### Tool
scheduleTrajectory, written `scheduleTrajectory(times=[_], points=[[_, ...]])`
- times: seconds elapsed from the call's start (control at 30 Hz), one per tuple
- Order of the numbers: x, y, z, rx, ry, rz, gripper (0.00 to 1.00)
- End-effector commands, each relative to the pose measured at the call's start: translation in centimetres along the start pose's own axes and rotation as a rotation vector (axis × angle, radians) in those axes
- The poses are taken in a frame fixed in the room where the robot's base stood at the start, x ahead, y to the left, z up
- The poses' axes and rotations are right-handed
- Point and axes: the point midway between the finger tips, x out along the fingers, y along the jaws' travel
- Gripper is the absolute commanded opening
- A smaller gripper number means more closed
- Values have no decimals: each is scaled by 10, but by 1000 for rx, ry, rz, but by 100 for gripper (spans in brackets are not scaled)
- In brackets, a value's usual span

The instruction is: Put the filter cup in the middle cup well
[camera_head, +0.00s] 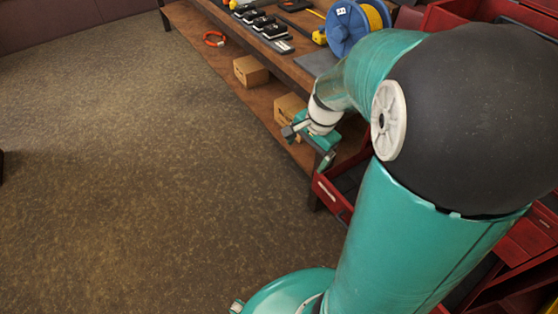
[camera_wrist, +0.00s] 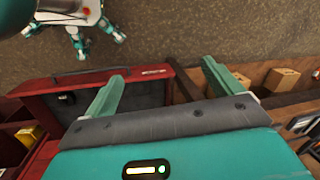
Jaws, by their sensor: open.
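My gripper (camera_wrist: 162,70) is open and empty in the wrist view, its two teal fingers spread apart. In the head view my gripper (camera_head: 308,146) hangs beside the workbench edge, above the open red drawer. I cannot make out a filter cup or any cup well in either view. The red drawer (camera_head: 325,193) stands pulled out; in the wrist view the drawer (camera_wrist: 40,86) has a dark inside with a small black item (camera_wrist: 66,98) near its left side. My arm hides much of the right side of the head view.
A wooden workbench (camera_head: 290,68) carries a blue cable reel (camera_head: 347,30), several black devices (camera_head: 262,24) and a yellow tool (camera_head: 320,37). Cardboard boxes (camera_head: 250,71) sit on its lower shelf with an orange ring (camera_head: 214,39). The carpet (camera_head: 130,170) at left is clear.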

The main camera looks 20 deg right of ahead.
Motion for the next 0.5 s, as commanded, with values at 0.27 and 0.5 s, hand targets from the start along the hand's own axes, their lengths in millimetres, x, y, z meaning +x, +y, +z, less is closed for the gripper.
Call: scheduleTrajectory(times=[0.27,0.5], points=[[-78,-5,84,-554,92,-108,91],[-125,16,142,-1003,249,-132,91]])
